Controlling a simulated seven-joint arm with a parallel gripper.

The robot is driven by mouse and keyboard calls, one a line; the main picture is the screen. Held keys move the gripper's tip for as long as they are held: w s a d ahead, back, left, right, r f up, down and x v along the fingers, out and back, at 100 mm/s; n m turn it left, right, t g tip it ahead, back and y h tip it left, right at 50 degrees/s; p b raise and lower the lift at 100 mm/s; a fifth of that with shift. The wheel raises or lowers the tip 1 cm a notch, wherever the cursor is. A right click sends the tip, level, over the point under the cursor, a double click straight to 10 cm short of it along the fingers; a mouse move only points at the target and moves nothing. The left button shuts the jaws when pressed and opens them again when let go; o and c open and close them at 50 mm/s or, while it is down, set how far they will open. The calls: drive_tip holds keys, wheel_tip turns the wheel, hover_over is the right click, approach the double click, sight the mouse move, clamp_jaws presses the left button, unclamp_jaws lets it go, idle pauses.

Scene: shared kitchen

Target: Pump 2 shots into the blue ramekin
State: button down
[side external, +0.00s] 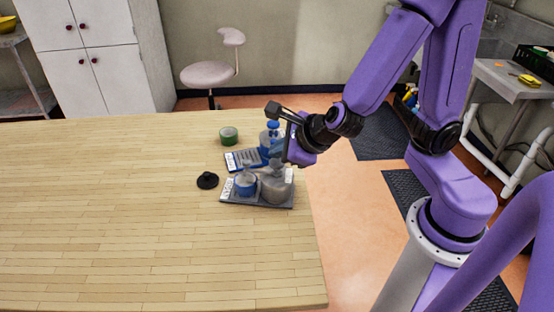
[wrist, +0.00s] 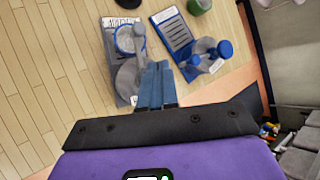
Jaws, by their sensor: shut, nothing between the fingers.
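The blue ramekin (side external: 245,185) sits on a grey tray (side external: 257,203), beside a grey pump bottle (side external: 276,189). In the wrist view, the ramekin (wrist: 126,40) lies partly under the bottle's nozzle (wrist: 138,33), and the bottle body (wrist: 127,80) is partly behind my fingers. A second bottle with a blue pump top (side external: 273,127) stands on a blue tray (side external: 240,160) behind; it also shows in the wrist view (wrist: 223,49). My gripper (wrist: 157,68) is shut and empty, its fingertips close to the grey pump's head. I cannot tell whether they touch it.
A green ramekin (side external: 228,137) stands behind the trays. A black round object (side external: 207,180) lies left of the grey tray. The trays are near the right edge of the wooden table (side external: 110,215); its left side is clear.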

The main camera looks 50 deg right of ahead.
sight(279, 163)
drive_tip(key=shift+f, duration=1.25)
idle(1.1)
drive_tip(key=shift+r, duration=1.7)
drive_tip(key=shift+r, duration=3)
drive_tip(key=shift+w, duration=0.1)
